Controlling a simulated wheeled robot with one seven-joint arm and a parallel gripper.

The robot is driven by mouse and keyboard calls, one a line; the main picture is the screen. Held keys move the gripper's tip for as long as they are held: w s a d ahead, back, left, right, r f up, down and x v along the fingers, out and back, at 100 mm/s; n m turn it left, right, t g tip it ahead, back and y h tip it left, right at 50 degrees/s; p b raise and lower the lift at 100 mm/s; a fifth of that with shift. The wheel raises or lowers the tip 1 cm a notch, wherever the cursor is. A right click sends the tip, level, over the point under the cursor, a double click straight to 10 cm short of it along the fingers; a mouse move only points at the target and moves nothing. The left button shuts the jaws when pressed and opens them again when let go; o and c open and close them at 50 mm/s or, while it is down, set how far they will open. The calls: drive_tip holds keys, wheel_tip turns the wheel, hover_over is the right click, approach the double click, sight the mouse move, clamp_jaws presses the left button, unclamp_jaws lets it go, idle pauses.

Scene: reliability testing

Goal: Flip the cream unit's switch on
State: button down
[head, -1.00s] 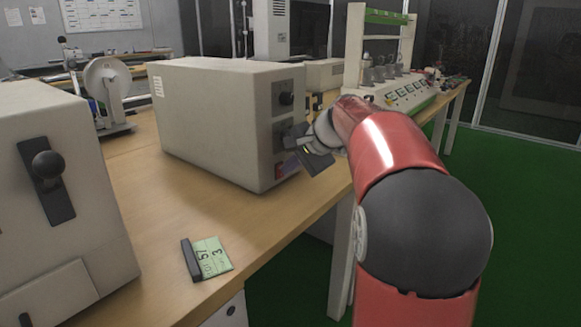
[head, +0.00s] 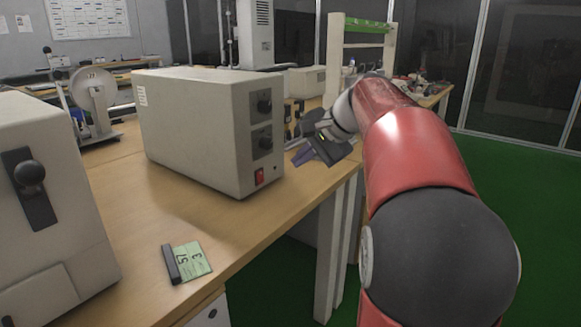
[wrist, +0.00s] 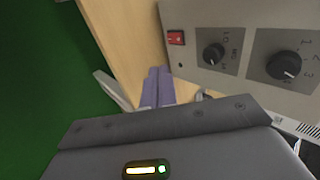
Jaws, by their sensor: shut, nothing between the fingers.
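The cream unit (head: 195,125) is a box standing on the wooden bench, with two black knobs on its front panel. Its small red rocker switch (head: 259,176) sits low on that panel and also shows in the wrist view (wrist: 176,38). I cannot tell which way the rocker is tipped. My gripper (head: 302,157) is in front of the panel, to the right of the switch and apart from it. In the wrist view its two purple fingers (wrist: 158,88) lie together, shut and empty, below and left of the switch.
A green card (head: 192,259) in a dark holder lies near the bench's front edge. Another pale box with a black ball lever (head: 30,175) stands at left. A rack (head: 360,40) stands behind my arm. Green floor is open at right.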

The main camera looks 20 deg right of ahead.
drive_tip(key=shift+v, duration=1)
drive_tip(key=shift+f, duration=0.1)
drive_tip(key=f+b, duration=0.1)
drive_tip(key=b, duration=0.6)
drive_tip(key=shift+s+d+f, duration=0.1)
drive_tip(key=shift+f, duration=0.3)
drive_tip(key=shift+r+b, duration=0.15)
drive_tip(key=shift+b, duration=0.15)
drive_tip(key=shift+s+r, duration=0.1)
